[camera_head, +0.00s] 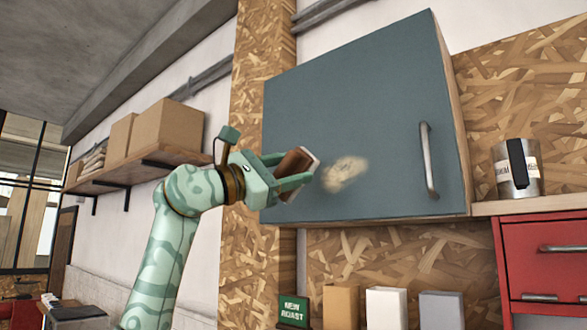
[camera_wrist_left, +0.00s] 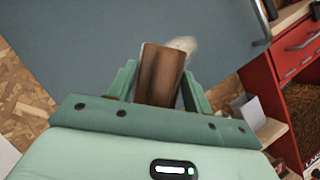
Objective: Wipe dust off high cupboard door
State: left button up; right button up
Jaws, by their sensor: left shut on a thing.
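A high cupboard door (camera_head: 385,95), blue-grey with a metal handle (camera_head: 427,160) on its right side, hangs on the wall. A pale beige dust patch (camera_head: 345,172) sits on its lower middle; part of it shows behind the held block in the left wrist view (camera_wrist_left: 184,44). My left gripper (camera_head: 299,171) is shut on a brown block-like wiper (camera_head: 294,163) with a pale face turned to the door. The wiper is just left of the dust patch; I cannot tell whether it touches the door. In the left wrist view the wiper (camera_wrist_left: 161,74) stands between both fingers. My right gripper is not visible.
A wooden shelf (camera_head: 130,170) with cardboard boxes (camera_head: 168,126) is at left. Right of the cupboard, a metal canister (camera_head: 517,168) stands on a ledge near a red drawer cabinet (camera_head: 545,262). Below stand several bags (camera_head: 387,307) and a green sign (camera_head: 293,309).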

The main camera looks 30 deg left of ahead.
aim_at(330, 169)
pick_arm(q)
jog(key=shift+w, duration=0.2)
jog(key=shift+w+d+r, duration=0.15)
jog(key=shift+d+r, duration=0.05)
jog(key=shift+d, duration=0.05)
jog(key=shift+w+d+r+p, duration=0.2)
jog(key=shift+w+d+p, duration=0.45)
jog(key=shift+d, duration=0.05)
jog(key=w, duration=0.1)
jog(key=w+p, duration=0.1)
jog(key=w, duration=0.1)
jog(key=shift+w+a+f, duration=0.15)
jog(key=shift+f, duration=0.05)
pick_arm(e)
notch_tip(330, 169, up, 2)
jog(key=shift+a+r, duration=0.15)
pick_arm(q)
jog(key=shift+w+a, duration=0.1)
jog(key=shift+a, duration=0.05)
jog(key=shift+w+p, duration=0.1)
jog(key=shift+p, duration=0.2)
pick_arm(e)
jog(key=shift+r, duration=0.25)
pick_arm(q)
jog(key=shift+w+p, duration=0.6)
jog(key=shift+w, duration=0.2)
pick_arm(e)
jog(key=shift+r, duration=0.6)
